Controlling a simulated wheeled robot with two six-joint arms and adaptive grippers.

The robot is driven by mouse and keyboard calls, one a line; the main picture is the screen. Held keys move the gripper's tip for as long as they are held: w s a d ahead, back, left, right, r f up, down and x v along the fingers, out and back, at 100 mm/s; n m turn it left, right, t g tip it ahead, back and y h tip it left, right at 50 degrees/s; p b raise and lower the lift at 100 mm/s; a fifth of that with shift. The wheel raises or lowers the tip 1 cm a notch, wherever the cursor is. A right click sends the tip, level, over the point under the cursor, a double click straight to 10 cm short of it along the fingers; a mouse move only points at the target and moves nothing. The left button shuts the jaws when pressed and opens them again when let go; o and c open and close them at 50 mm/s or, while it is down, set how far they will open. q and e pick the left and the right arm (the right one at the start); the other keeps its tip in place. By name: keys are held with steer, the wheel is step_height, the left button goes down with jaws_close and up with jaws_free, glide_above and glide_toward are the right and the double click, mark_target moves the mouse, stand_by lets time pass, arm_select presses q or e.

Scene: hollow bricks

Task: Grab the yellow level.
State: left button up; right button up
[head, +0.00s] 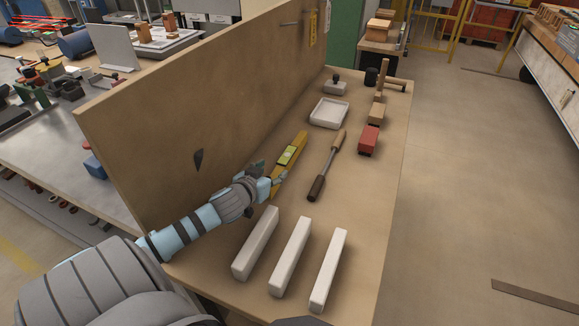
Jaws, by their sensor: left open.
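The yellow level (292,148) is a long yellow bar with a pale middle. It lies lengthwise on the wooden bench, near the upright wooden panel. My left gripper (274,173) is at the near end of the level, with its fingers around or just over that end. The gripper is open, and I cannot tell whether it touches the level. The near end is partly hidden by the gripper. My right gripper is not in view.
Three white bars (290,256) lie at the bench's near end. A wooden-handled tool (328,165) lies right of the level. Beyond are a white tray (329,113), a red block (369,139) and a tan brick (377,113). The wooden panel (200,100) stands along the bench's left side.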

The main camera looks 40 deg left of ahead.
mark_target(281, 165)
arm_select(q)
steer(key=b+x, duration=0.1)
steer(key=x, duration=0.2)
steer(key=b+x, duration=0.1)
steer(key=x, duration=0.4)
steer(key=shift+w+d+f+b, duration=0.1)
steer(key=shift+w+d+b, duration=0.1)
steer(key=shift+w+b, duration=0.25)
steer(key=shift+s, duration=0.1)
steer(key=c, duration=0.4)
jaws_close()
